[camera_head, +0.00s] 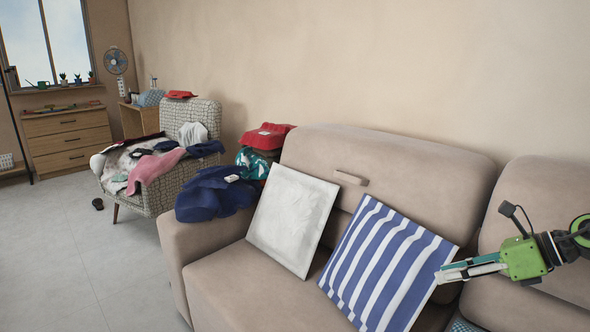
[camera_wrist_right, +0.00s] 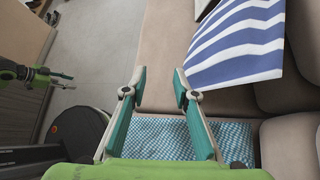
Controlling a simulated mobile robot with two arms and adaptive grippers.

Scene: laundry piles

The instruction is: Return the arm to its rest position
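My right gripper (camera_head: 447,272) is in the head view at the right, over the sofa beside the striped cushion. In the right wrist view its two fingers (camera_wrist_right: 160,88) are apart with nothing between them. My left gripper (camera_wrist_right: 72,82) shows small at the left edge of the right wrist view, away from the sofa, above the floor. Its thin fingertips look apart and empty. The left gripper is not in the head view.
The beige sofa (camera_head: 225,292) holds a white cushion (camera_head: 292,218) and a blue-and-white striped cushion (camera_head: 382,262). A teal checked cloth (camera_wrist_right: 155,138) lies below my right gripper. Clothes cover the armchair (camera_head: 180,185) and sofa arm. The floor (camera_head: 75,265) at left is mostly clear.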

